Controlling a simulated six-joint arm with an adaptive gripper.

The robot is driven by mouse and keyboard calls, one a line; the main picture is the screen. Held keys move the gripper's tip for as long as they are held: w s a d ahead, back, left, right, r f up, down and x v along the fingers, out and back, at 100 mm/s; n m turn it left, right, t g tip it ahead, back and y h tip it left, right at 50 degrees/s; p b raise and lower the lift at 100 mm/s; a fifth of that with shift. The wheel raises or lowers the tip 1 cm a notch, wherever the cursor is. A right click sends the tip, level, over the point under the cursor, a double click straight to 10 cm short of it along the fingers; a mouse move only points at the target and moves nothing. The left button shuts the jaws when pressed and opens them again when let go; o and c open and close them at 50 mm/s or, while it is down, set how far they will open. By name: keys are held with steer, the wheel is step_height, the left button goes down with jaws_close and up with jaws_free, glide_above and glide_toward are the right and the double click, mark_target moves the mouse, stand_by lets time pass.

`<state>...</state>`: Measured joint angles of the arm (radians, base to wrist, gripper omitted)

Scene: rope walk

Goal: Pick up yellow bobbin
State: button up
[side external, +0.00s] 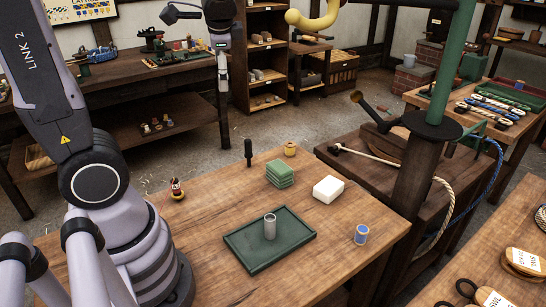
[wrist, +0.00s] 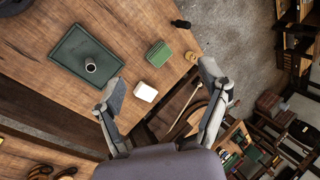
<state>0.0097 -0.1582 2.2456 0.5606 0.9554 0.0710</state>
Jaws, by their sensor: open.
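The yellow bobbin (side external: 290,149) stands upright near the far edge of the wooden workbench, behind the green stack. It also shows in the wrist view (wrist: 192,56), near the bench edge and just left of the right-hand finger. My gripper (wrist: 163,78) is open and empty, its two fingers spread wide, high above the bench. In the side view my gripper (side external: 223,82) hangs well above the bench, to the left of the bobbin. Nothing touches the bobbin.
A green stack (side external: 280,174) and a white block (side external: 328,189) sit near the bobbin. A black peg (side external: 248,152) stands to its left. A green tray (side external: 240,256) holds a grey cylinder (side external: 270,226). A blue bobbin (side external: 361,235) stands at the right. Bare wood lies between them.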

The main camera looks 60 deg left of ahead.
mark_target(291, 149)
steer(key=w+a+f+m+g+y, duration=0.1)
steer(key=w+a+f+m+y, duration=0.15)
steer(key=w, duration=0.35)
steer(key=w+a+f+m+y, duration=0.1)
steer(key=w+a+f+m, duration=0.15)
steer(key=w+f, duration=0.2)
steer(key=w+f+m+t+y, duration=0.1)
steer(key=w+f+m, duration=0.3)
steer(key=f, duration=0.5)
steer(key=w+a+f+m+t+y, duration=0.1)
steer(key=w+f+m+t, duration=0.1)
steer(key=w+f+m, duration=0.3)
steer(key=w+f+m+t+y, duration=0.1)
steer(key=w+f+m, duration=0.4)
steer(key=f, duration=0.8)
steer(key=shift+w+a+t+y, duration=0.25)
steer(key=shift+w+t, duration=0.35)
steer(key=shift+w, duration=0.45)
steer(key=x, duration=0.7)
steer(key=shift+x, duration=3.2)
steer(key=shift+c, duration=0.3)
steer(key=c, duration=1)
steer(key=shift+c, duration=0.2)
